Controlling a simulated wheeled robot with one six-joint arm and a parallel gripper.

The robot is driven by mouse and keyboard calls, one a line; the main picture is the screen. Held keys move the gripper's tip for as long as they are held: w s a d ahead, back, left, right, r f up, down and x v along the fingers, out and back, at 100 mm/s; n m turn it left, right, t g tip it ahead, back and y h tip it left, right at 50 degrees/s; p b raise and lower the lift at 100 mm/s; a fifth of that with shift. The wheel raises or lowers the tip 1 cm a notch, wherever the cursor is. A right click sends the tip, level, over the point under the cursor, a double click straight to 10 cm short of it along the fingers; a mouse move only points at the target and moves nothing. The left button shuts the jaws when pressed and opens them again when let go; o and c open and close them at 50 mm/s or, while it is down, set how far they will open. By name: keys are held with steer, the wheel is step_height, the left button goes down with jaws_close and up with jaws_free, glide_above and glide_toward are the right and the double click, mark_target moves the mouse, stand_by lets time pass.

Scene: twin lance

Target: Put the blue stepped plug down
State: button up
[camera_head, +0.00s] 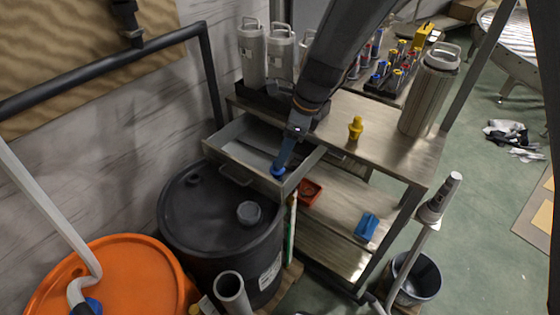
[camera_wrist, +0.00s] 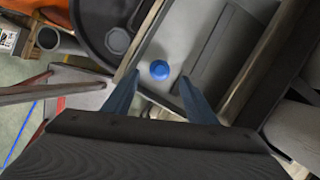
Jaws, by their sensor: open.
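The blue stepped plug (camera_wrist: 159,70) lies inside the open metal drawer, near its front wall, in the wrist view. In the head view the plug (camera_head: 278,170) shows as a small blue shape at the tip of my gripper. My gripper (camera_wrist: 155,92) is open, with one blue-grey finger on each side of the plug and a gap to both. In the head view my gripper (camera_head: 281,160) reaches down into the drawer (camera_head: 232,142). The wrist view also shows the drawer floor (camera_wrist: 207,35). Whether the plug stands quite upright is hard to tell.
A black drum (camera_head: 215,225) stands under the drawer's front left. On the bench top are a yellow plug (camera_head: 355,127) and a ribbed metal canister (camera_head: 428,95). A red tray (camera_head: 308,191) and a blue block (camera_head: 367,226) sit on the shelf below. An orange drum (camera_head: 130,275) is at lower left.

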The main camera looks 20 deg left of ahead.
steer(key=shift+v, duration=2.3)
steer(key=s+d+r+n+t+h, duration=0.15)
steer(key=d+n, duration=0.75)
steer(key=d, duration=1.3)
steer(key=s+d+n+h, duration=0.2)
steer(key=s+d+n, duration=0.5)
steer(key=d, duration=0.7)
steer(key=shift+s+d+f+n, duration=0.3)
steer(key=shift+s+n, duration=0.1)
steer(key=shift+s, duration=0.75)
